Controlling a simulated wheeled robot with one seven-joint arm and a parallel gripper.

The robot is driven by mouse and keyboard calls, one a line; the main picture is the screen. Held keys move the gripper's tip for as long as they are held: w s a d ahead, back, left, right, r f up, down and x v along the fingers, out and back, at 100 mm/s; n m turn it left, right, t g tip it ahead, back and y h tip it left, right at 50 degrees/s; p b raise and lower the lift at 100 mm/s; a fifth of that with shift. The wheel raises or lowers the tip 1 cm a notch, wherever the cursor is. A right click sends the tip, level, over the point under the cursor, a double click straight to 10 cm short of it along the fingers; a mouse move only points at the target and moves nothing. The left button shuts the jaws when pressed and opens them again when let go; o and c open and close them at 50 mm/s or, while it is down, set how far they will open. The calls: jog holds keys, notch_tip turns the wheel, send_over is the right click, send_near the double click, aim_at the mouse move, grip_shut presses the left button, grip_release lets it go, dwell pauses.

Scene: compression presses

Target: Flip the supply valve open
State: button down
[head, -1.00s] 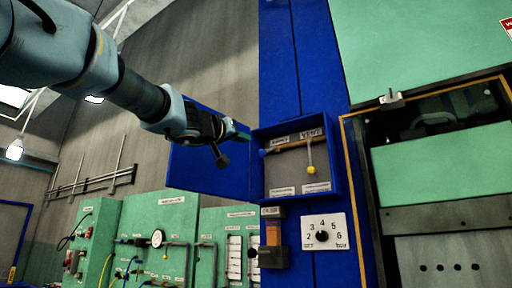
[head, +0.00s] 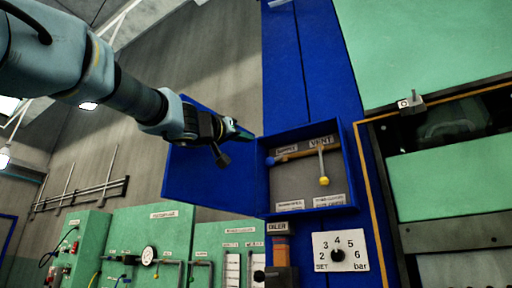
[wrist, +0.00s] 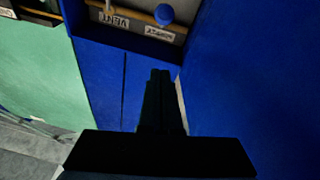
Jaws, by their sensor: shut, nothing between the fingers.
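The supply valve's blue knob (head: 270,161) is at the left inside the open blue valve box (head: 349,165), beneath the "SUPPLY" label (head: 287,149). In the wrist view the blue knob (wrist: 163,14) shows upside down near the top edge, beyond my fingertips. The vent lever with a yellow ball (head: 323,181) hangs down on the right. My gripper (head: 246,134) is shut and empty, at the box's upper left, apart from the knob. In the wrist view my gripper (wrist: 159,73) is a dark silhouette. The supply lever's shaft is hard to make out.
The box's open blue door (head: 205,165) stands to the left, close to my gripper. A numbered dial (head: 338,257) and an oiler (head: 280,250) sit below the box. The green press (head: 450,190) is on the right. Green panels (head: 160,240) stand at the lower left.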

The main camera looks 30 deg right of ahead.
aim_at(276, 159)
jog(key=w+d, duration=0.1)
jog(key=d, duration=0.2)
jog(key=w+d, duration=0.2)
jog(key=d, duration=0.1)
jog(key=w+d, duration=0.1)
jog(key=d, duration=0.2)
jog(key=shift+w+b, duration=0.3)
jog(key=shift+w+d+f+b, duration=0.1)
jog(key=shift+d+f+b, duration=0.2)
jog(key=shift+d+f, duration=0.1)
